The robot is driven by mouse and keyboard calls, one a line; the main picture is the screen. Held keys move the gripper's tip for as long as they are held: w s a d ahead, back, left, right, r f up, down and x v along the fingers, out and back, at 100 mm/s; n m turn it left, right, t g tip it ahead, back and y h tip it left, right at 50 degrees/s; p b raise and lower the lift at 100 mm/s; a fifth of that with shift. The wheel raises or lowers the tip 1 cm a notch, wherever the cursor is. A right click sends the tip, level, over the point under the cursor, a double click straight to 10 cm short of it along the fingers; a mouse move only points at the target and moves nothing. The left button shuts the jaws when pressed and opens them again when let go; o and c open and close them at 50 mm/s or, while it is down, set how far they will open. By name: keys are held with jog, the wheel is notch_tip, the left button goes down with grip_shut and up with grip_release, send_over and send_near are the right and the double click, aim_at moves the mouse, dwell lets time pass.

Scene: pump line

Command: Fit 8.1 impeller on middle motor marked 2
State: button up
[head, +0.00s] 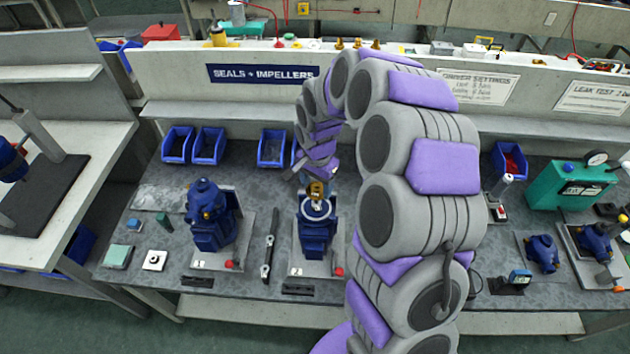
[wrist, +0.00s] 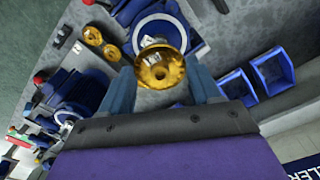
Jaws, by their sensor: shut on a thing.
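The middle blue motor (head: 318,238) stands upright on a pale plate marked 2 (head: 305,269), with a light round ring facing up at its top. My gripper (head: 317,181) is above that motor. It is shut on a brass-coloured impeller (head: 316,190), which also shows between the fingers in the wrist view (wrist: 160,68). Behind the impeller in the wrist view is the motor's round blue and white opening (wrist: 158,32). The impeller appears just over the opening, a little off its centre in that view. I cannot tell whether they touch, and the size marking is not readable.
Another blue motor (head: 211,218) stands on a plate to the left. A dark wrench-like bar (head: 269,245) lies between the motors. Blue bins (head: 209,145) line the back of the bench. A teal tester (head: 570,187) stands at the right. My arm hides the bench right of the middle motor.

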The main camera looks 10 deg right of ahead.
notch_tip(320, 180, down, 3)
jog(key=shift+r+b, duration=0.15)
jog(key=shift+b, duration=0.2)
jog(key=shift+a+f, duration=0.1)
jog(key=shift+f, duration=0.85)
jog(key=shift+s+f, duration=0.1)
jog(key=shift+f, duration=0.05)
dwell(0.8)
jog(key=o, duration=1.3)
jog(key=shift+r+p, duration=1.25)
jog(key=shift+r, duration=3.2)
